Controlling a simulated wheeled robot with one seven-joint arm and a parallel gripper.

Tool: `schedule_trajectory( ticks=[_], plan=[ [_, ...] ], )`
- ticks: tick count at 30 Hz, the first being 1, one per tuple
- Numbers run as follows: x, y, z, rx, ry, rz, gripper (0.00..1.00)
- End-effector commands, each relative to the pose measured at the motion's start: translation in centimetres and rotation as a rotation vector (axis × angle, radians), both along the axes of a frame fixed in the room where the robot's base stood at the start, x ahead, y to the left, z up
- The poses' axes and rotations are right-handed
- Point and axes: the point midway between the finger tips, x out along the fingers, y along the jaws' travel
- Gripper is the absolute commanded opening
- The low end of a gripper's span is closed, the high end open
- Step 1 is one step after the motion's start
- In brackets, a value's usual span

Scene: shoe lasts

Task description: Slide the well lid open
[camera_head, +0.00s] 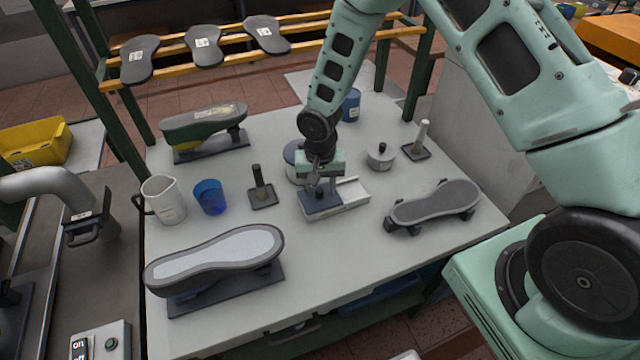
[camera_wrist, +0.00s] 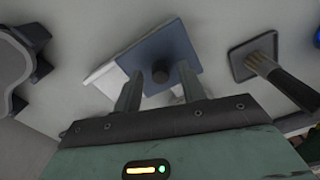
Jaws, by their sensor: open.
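The well is a low white box (camera_head: 352,198) near the middle of the table, with a dark blue lid (camera_head: 318,207) over its left part. The white right part shows beside the lid. In the wrist view the blue lid (camera_wrist: 180,45) carries a dark round knob (camera_wrist: 160,72), and a white edge of the box (camera_wrist: 104,76) shows at its left. My gripper (camera_head: 321,190) is over the lid, pointing down. In the wrist view its open fingers (camera_wrist: 158,88) stand on either side of the knob. I cannot tell whether they touch it.
A dark post on a square base (camera_head: 260,190) stands left of the well. A blue cup (camera_head: 209,197) and white jug (camera_head: 163,200) are farther left. A shoe last (camera_head: 215,262) lies front left.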

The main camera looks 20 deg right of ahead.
Motion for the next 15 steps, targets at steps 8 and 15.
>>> schedule_trajectory(
  ticks=[8, 15],
  plan=[
    [0.01, 0.01, -0.34, 0.000, -0.001, 0.001, 0.41],
    [0.00, 0.00, -0.32, 0.000, 0.000, 0.001, 0.00]
  ],
)
